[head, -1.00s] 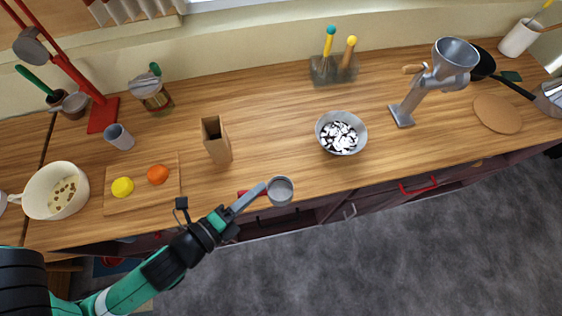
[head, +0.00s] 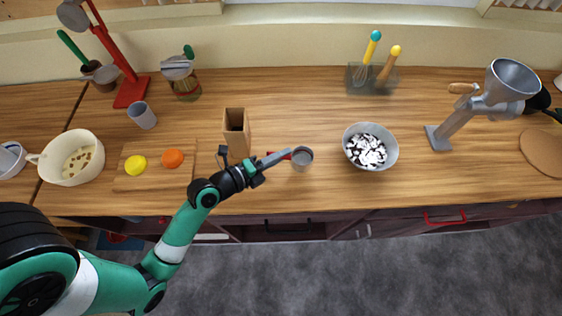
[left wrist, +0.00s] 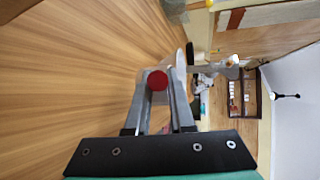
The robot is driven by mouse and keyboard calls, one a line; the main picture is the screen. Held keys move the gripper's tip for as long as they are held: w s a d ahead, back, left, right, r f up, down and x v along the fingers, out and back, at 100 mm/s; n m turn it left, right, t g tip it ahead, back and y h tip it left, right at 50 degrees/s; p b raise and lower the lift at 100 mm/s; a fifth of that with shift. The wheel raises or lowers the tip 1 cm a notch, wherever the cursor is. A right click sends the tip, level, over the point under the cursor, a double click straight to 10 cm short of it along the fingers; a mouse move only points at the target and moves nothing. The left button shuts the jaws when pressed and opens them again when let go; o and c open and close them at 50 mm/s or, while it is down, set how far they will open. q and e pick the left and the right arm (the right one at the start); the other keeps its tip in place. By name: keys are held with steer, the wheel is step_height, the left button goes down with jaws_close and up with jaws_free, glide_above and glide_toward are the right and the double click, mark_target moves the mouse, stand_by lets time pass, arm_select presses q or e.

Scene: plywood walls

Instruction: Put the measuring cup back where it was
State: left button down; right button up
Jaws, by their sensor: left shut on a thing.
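My left gripper (head: 272,161) is shut on the red handle of the measuring cup (head: 302,158). The cup is small, grey and round, and its bowl points to the right in the head view. It appears over the front part of the wooden counter, between the brown upright box and the metal bowl; its height above the counter is hard to tell. In the left wrist view the red end of the measuring cup's handle (left wrist: 157,80) shows between the two fingers. My right gripper is not in view.
A metal bowl (head: 370,161) with dark and white pieces stands to the cup's right. The brown box (head: 235,137) is to its left. A grey grinder (head: 466,118) stands farther right. A cutting board (head: 180,182) holds a lemon and an orange. Counter behind the cup is clear.

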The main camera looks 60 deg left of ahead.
arm_select(q)
steer(key=shift+w+a+f, duration=0.15)
steer(key=shift+a+f, duration=0.05)
steer(key=shift+f, duration=0.15)
step_height(320, 180, down, 3)
steer(key=shift+f+b, duration=0.1)
steer(key=shift+b, duration=0.5)
steer(key=shift+w, duration=0.1)
steer(key=shift+f, duration=0.1)
steer(key=c, duration=0.8)
jaws_free()
